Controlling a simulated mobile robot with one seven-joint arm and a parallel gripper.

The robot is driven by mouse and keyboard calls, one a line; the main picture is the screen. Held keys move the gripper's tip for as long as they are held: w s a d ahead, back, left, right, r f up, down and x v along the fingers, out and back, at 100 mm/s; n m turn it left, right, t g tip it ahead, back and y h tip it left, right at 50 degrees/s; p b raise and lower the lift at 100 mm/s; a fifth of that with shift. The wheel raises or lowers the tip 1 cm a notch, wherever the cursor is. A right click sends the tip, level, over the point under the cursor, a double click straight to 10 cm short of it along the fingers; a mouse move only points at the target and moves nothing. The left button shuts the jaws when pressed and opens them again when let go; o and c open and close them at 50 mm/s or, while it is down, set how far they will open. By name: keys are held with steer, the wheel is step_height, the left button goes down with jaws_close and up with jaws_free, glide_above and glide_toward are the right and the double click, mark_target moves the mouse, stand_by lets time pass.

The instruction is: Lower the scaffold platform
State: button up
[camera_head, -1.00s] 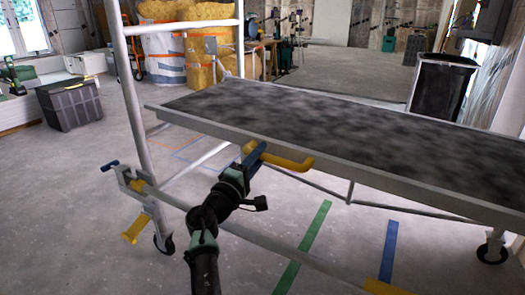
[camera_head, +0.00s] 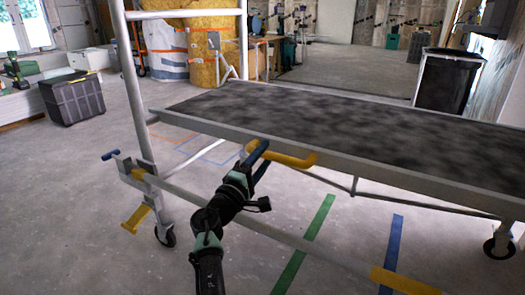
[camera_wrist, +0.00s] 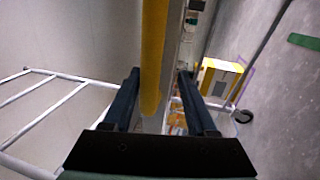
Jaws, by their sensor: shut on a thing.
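The scaffold platform (camera_head: 350,165) is a dark speckled deck with a grey rim, held level across a white tubular frame (camera_head: 128,80). A yellow handle (camera_head: 292,159) sticks out under its near rim, left of the middle. My gripper (camera_head: 257,153) is at this handle, with blue fingers partly hidden behind it. In the wrist view the yellow bar (camera_wrist: 152,60) runs between the two dark blue fingers (camera_wrist: 160,88). The gripper is shut on the handle.
The frame's lower rail (camera_head: 270,232) crosses below the platform, with yellow parts at its ends. Castors (camera_head: 165,235) stand on the floor. Green tape (camera_head: 305,245) and blue tape (camera_head: 391,250) mark the floor. A grey crate (camera_head: 73,98) and black bin (camera_head: 447,80) stand beyond.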

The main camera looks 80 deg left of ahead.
steer(key=shift+o, duration=0.5)
steer(key=shift+f, duration=0.3)
steer(key=shift+r, duration=0.1)
steer(key=shift+r, duration=0.15)
steer(key=shift+s+d+p, duration=0.35)
steer(key=p+v, duration=0.4)
steer(key=v, duration=0.8)
